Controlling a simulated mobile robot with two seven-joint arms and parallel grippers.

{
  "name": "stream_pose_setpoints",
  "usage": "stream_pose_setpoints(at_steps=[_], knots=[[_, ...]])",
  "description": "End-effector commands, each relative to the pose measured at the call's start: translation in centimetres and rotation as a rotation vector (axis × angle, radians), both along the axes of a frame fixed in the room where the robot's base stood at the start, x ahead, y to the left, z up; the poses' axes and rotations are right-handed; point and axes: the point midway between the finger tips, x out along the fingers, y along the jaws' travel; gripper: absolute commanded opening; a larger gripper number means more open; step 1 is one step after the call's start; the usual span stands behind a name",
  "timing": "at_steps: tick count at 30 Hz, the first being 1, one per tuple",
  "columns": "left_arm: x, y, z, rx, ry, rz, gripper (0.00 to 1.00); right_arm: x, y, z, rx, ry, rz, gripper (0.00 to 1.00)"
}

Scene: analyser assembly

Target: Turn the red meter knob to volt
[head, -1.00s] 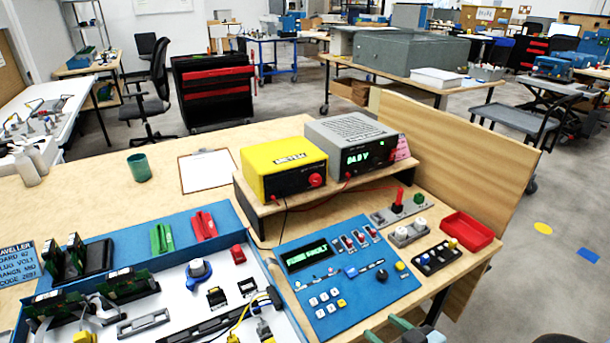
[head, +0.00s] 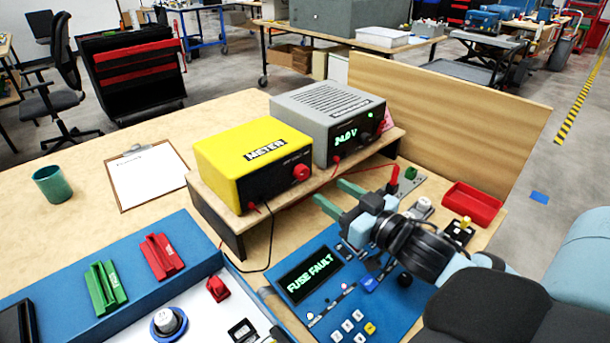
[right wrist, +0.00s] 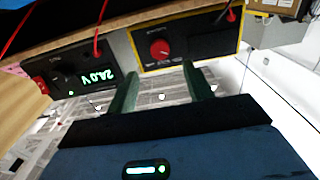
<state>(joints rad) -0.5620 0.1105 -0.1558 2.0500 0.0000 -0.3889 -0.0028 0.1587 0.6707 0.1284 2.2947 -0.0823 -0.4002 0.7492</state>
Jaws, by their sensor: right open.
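The yellow meter (head: 250,158) stands on the wooden riser in the head view. Its red knob (head: 301,172) is on the dark front panel, and it also shows in the right wrist view (right wrist: 160,49). The knob's exact setting is too small to read. My right gripper (head: 331,196) is in front of the riser, below and right of the knob, apart from it. Its two green fingers (right wrist: 165,88) are spread with nothing between them, pointing toward the meter front. My left gripper is not in view.
The grey power supply (head: 333,120) reading 24.0 V stands right of the meter on the riser (head: 225,213). Red and black leads hang near the meter front. The blue panel (head: 375,300) reading FUSE FAULT lies below my right arm. A red tray (head: 472,204) is at right.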

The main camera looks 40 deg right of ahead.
Motion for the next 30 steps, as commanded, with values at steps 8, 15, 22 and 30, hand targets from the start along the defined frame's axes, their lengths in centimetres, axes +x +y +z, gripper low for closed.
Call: stream_pose_setpoints(at_steps=[8,15,22,30], knots=[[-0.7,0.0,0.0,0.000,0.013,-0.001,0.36,2.1,0.1,0.1,-0.001,-0.002,-0.001,0.51],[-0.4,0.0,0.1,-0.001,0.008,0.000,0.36,5.1,0.4,0.1,-0.003,-0.002,-0.001,0.51],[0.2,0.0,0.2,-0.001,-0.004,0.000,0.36,7.1,0.6,0.0,0.000,0.000,0.000,0.51],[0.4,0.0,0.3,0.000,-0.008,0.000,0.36,7.7,0.6,0.0,0.000,0.001,0.000,0.51]])
